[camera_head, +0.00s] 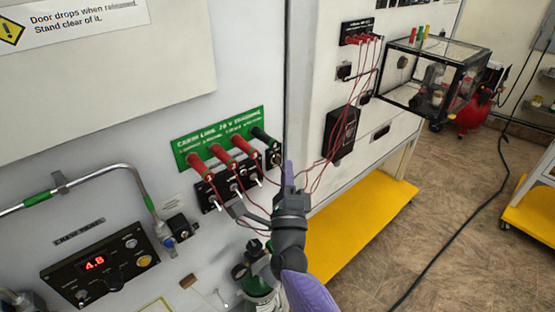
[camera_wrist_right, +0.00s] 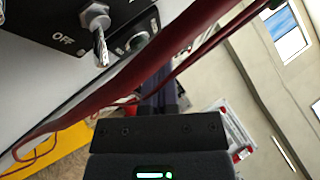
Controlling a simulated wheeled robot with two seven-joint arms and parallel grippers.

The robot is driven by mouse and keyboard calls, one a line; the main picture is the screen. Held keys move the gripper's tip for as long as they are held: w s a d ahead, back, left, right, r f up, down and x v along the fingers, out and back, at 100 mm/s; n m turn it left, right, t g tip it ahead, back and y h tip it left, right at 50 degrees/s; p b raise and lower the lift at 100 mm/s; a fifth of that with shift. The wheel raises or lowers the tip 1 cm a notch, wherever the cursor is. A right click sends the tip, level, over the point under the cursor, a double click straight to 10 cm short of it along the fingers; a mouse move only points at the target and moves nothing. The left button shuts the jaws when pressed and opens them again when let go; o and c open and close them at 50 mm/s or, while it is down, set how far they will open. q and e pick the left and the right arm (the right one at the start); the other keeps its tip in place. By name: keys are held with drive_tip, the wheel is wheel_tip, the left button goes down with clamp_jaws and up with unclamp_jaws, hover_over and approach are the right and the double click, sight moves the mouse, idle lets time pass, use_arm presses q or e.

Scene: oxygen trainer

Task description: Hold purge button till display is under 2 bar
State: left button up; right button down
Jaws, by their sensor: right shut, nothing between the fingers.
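The crew panel (camera_head: 98,262) is a black box at the lower left of the head view, with a red display (camera_head: 95,264) that reads 4.8. A lit amber button (camera_head: 144,260) is at its right end; I cannot read whether it is the purge button. My right gripper (camera_head: 288,174) is shut and empty, in front of the wall beside the cabin-link sockets, well right of the crew panel. Its dark fingers (camera_wrist_right: 163,92) show in the right wrist view, partly behind a red cable. My left gripper is not in view.
Red and black plugs (camera_head: 220,154) sit in a green-labelled panel, with toggle switches below. Red cables (camera_head: 330,150) hang close around my right gripper. One cable (camera_wrist_right: 140,75) crosses the right wrist view near a switch marked OFF. A pipe (camera_head: 110,172) runs above the crew panel.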

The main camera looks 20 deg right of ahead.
drive_tip(key=shift+w+a, duration=0.15)
drive_tip(key=shift+w, duration=0.25)
drive_tip(key=shift+w+a+b, duration=0.1)
drive_tip(key=shift+w+b, duration=0.2)
drive_tip(key=shift+b, duration=0.25)
idle(0.3)
idle(1.8)
drive_tip(key=shift+s+d+p, duration=0.25)
drive_tip(key=shift+s+p, duration=0.15)
drive_tip(key=shift+s, duration=0.35)
drive_tip(key=s, duration=0.1)
drive_tip(key=s+d+p, duration=0.1)
drive_tip(key=s, duration=0.1)
drive_tip(key=s+p, duration=0.1)
drive_tip(key=shift+s+d, duration=0.3)
drive_tip(key=shift+s, duration=0.05)
